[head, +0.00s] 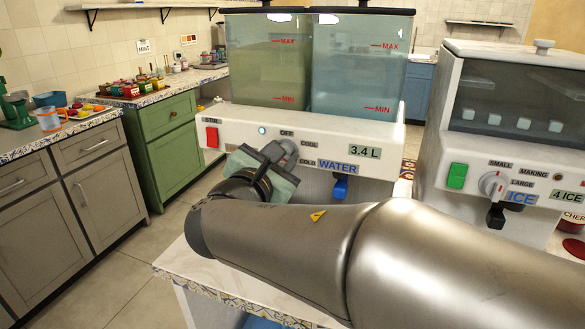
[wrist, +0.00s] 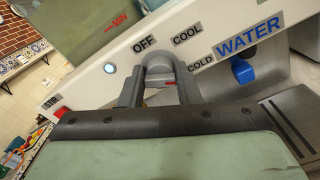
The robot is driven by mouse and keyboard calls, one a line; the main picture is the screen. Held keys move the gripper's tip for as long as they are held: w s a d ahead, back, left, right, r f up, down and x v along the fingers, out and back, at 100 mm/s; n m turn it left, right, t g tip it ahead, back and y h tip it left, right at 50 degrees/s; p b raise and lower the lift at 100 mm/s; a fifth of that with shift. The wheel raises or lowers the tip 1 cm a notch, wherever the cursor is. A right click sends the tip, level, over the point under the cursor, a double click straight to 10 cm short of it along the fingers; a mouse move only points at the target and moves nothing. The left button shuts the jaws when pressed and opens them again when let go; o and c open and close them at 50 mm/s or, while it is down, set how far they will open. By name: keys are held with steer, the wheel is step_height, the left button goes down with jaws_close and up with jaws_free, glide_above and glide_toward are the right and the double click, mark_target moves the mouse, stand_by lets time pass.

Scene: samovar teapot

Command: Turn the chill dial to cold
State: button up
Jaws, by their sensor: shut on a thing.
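The grey chill dial (head: 289,147) is on the white front panel of the water dispenser (head: 240,127), with OFF, COOL and COLD labels around it. My gripper (head: 281,156) is at the dial, its fingers on either side of the knob. In the wrist view the dial (wrist: 160,62) sits between the two dark fingers of my gripper (wrist: 158,80), which are closed on it. A little red shows between the fingers, but I cannot tell which label the dial points to.
A red switch (head: 212,137) and a small lit lamp (head: 262,130) are left of the dial. A blue water tap (head: 340,187) hangs below the WATER label. The ice maker (head: 455,140) stands to the right. My arm crosses in front of the counter.

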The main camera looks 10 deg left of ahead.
steer(key=shift+m+b, duration=0.35)
steer(key=shift+m, duration=0.05)
steer(key=o, duration=1)
steer(key=shift+c, duration=0.2)
steer(key=shift+s, duration=0.1)
steer(key=s+a, duration=0.2)
steer(key=s, duration=1.5)
steer(key=shift+a, duration=0.25)
